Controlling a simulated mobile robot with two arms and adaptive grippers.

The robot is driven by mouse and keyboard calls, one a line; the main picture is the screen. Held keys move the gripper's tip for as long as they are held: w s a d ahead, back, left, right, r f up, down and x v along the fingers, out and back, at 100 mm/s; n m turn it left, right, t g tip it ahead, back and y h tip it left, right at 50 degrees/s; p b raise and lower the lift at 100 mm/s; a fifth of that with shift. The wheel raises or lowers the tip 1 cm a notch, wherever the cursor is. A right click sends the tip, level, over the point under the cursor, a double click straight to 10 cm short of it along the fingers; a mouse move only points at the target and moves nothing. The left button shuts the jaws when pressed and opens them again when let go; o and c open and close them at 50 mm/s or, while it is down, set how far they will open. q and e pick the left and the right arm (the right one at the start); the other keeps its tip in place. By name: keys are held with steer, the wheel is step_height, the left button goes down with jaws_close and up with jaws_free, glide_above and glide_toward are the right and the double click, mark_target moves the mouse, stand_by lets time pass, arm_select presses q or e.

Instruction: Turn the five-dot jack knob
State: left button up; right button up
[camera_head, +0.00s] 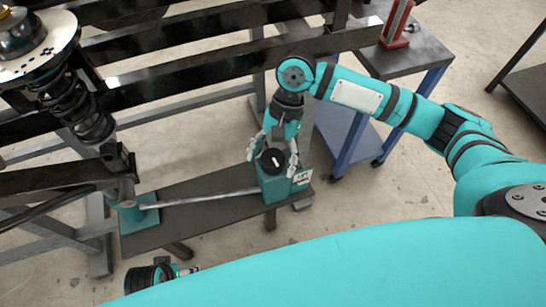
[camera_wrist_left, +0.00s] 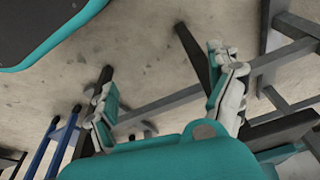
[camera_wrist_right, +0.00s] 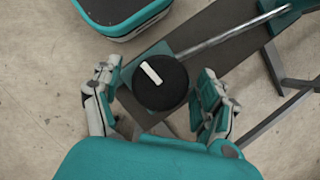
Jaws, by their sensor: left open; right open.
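The jack knob (camera_head: 272,160) is a round black disc with a white bar, on top of a teal box (camera_head: 274,188) at the right end of a dark bench. In the right wrist view, the knob (camera_wrist_right: 160,82) lies between the spread fingers (camera_wrist_right: 158,98), with gaps on both sides. My left gripper (camera_wrist_left: 162,88) is open and empty above the floor, away from the knob.
A metal rod (camera_head: 205,198) runs along the bench (camera_head: 190,225) from the box to a teal base at the left. A spring strut (camera_head: 75,105) and dark beams stand at the upper left. A blue-legged cart (camera_head: 345,125) stands behind my right arm.

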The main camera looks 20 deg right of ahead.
steer(key=c, duration=1.2)
arm_select(q)
steer(key=shift+r, duration=0.1)
arm_select(e)
steer(key=shift+r, duration=0.1)
